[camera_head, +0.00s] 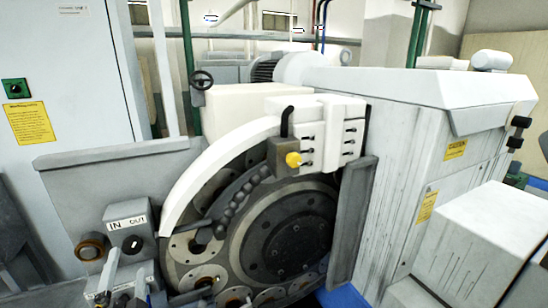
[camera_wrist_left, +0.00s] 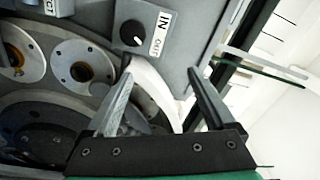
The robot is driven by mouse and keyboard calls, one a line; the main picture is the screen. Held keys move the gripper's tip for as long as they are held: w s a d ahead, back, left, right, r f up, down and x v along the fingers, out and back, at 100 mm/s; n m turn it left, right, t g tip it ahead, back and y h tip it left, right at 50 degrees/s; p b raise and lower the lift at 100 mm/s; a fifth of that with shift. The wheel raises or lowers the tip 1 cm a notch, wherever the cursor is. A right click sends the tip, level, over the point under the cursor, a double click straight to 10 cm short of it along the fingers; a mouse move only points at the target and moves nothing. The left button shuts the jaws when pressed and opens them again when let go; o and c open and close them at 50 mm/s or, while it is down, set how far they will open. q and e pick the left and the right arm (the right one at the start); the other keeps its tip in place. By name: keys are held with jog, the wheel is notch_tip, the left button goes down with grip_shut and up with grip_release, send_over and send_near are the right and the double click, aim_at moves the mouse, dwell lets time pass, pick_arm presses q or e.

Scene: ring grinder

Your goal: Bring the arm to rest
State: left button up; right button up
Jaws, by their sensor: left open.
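My left gripper (camera_head: 108,277) is at the lower left of the head view, just below the grey IN/OUT switch box (camera_head: 130,224). In the left wrist view, its two grey fingers (camera_wrist_left: 160,78) stand apart with nothing held between them. The switch box, with its black knob and IN/OUT label, shows beyond the fingertips in that view (camera_wrist_left: 148,30). The ring grinder's round dark disc (camera_head: 283,232) with pale ring holders lies to the right of the gripper. My right gripper is not in view.
A white curved guard (camera_head: 212,165) arches over the disc, with a white block and yellow knob (camera_head: 293,159) at its top. A large grey-white housing (camera_head: 418,130) stands to the right. A grey panel (camera_head: 110,170) and pale cabinet (camera_head: 70,60) stand behind the switch box.

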pick_arm(q)
jog(key=s+d+r+n+t+h, duration=0.1)
jog(key=d+r+t, duration=0.1)
jog(key=r, duration=0.5)
jog(key=s+d+r+n+t, duration=0.1)
jog(key=d+r+t, duration=0.1)
jog(key=r, duration=0.6)
jog(key=s+d+r+n+t+h, duration=0.2)
jog(key=s+d+r+h, duration=0.3)
jog(key=r, duration=0.4)
jog(key=s+d+r+n+t+h, duration=0.3)
jog(key=s+d+r+t+h, duration=0.2)
jog(key=s+r, duration=0.2)
jog(key=shift+s+r+p, duration=0.4)
jog(key=shift+r, duration=0.45)
